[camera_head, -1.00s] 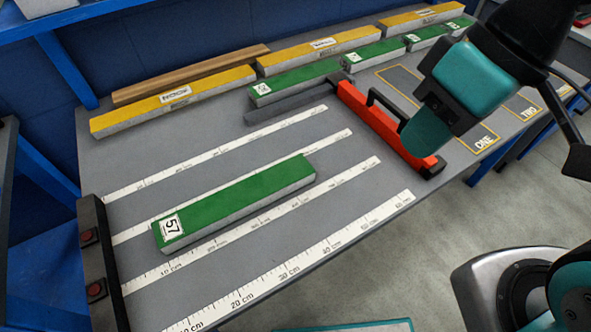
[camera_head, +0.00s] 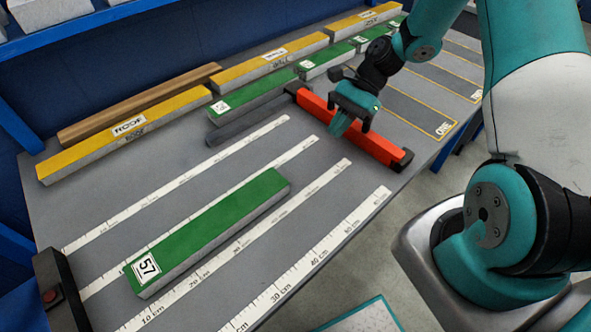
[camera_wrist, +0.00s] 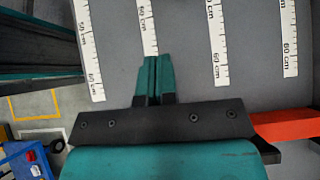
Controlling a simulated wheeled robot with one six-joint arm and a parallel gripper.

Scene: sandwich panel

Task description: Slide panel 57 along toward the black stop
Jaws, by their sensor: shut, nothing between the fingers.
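Panel 57 (camera_head: 215,222) is a long green-topped panel with a grey-white side and a white "57" label at its near-left end. It lies flat between the white rulers. The black stop (camera_head: 62,290), with a red button, stands at the table's left edge, with a gap between it and the panel. My gripper (camera_head: 336,129) is shut and empty, at the orange-red bar, well beyond the panel's far-right end. In the wrist view its teal fingers (camera_wrist: 153,60) are together, in front of a ruler's end. The panel does not show there.
The orange-red bar (camera_head: 378,146) with black ends lies across the rulers' far ends. Yellow panels (camera_head: 125,130), other green panels (camera_head: 250,97) and a wooden strip (camera_head: 140,103) line the back. The table between panel 57 and the bar is clear.

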